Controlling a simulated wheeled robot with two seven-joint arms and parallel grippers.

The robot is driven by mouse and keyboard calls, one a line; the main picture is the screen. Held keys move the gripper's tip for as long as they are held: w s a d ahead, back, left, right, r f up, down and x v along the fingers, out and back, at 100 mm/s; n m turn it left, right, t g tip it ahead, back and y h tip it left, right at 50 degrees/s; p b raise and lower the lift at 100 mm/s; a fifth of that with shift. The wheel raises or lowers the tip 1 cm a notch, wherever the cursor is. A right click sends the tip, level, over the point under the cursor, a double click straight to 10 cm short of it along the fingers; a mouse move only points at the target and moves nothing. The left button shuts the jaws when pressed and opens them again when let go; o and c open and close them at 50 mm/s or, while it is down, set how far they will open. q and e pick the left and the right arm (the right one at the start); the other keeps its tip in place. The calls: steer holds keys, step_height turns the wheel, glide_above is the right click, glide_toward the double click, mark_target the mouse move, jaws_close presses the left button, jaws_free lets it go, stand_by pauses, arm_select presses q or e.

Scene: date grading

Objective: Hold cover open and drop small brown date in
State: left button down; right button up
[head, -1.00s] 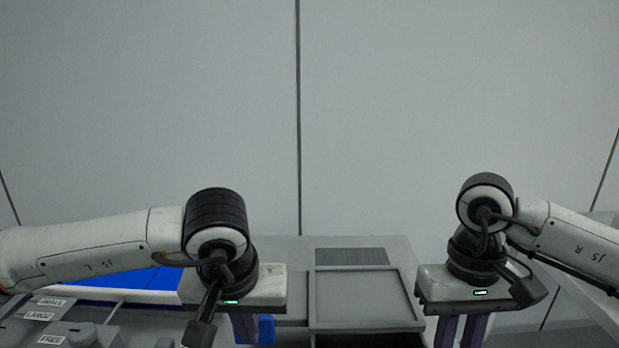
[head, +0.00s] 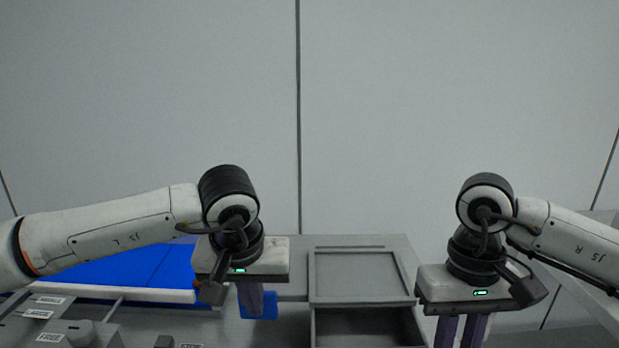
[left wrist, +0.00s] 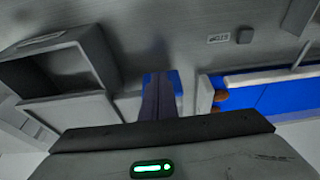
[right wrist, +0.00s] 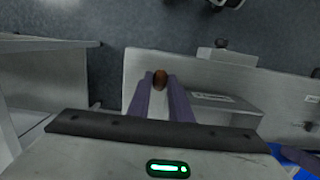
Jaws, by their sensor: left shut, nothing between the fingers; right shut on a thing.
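The sliding cover (head: 360,276) is a grey framed panel on a grey box, and the dark opening (head: 368,328) shows in front of it. The left wrist view shows the opening (left wrist: 65,70) too. My left gripper (head: 256,312) is shut and empty, left of the cover, against a blue tab (head: 268,306). Its fingers (left wrist: 158,85) cover the middle of the tab in the left wrist view. My right gripper (right wrist: 160,76) is shut on the small brown date (right wrist: 160,78), which shows between its fingertips. In the head view the date is hidden below the frame.
A blue surface (head: 130,268) with a pale edge lies at the left. Brown dates (left wrist: 220,97) show beside it in the left wrist view. Labels reading LARGE (head: 38,314) and FREE (head: 50,338) lie at lower left.

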arm_select(q)
steer(key=shift+w, duration=1.45)
arm_select(e)
steer(key=w+a+r, duration=0.8)
steer(key=a+r, duration=0.3)
steer(key=f, duration=0.6)
steer(key=shift+w+a+f, duration=0.1)
steer(key=shift+w+f, duration=0.15)
steer(key=shift+f, duration=0.15)
steer(key=o, duration=1.3)
